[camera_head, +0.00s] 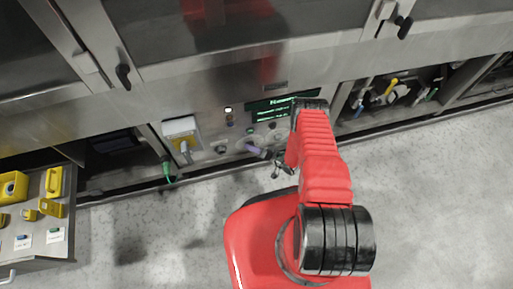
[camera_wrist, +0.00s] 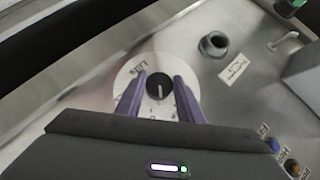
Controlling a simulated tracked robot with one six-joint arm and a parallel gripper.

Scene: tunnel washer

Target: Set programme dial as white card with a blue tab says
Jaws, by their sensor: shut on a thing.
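The programme dial's black round knob (camera_wrist: 157,82) sits on a round white plate (camera_wrist: 125,76) in the wrist view. A pale pointer line on the knob points down in the picture. Letters are printed on the plate near its upper left; the rest of its marks are hidden or too small to read. My gripper (camera_wrist: 159,77) has one purple finger on each side of the knob and is shut on it. In the head view my gripper (camera_head: 257,151) is at the washer's panel. A white card with a blue tab (camera_head: 24,241) lies on the cart at the left; its writing is unreadable.
A second white card with a green tab (camera_head: 55,235) lies beside it, with several yellow items on the cart (camera_head: 50,252). A lit display (camera_head: 275,108) and a yellow-and-grey switch (camera_head: 184,142) are on the panel. A black-ringed socket (camera_wrist: 214,43) is near the dial.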

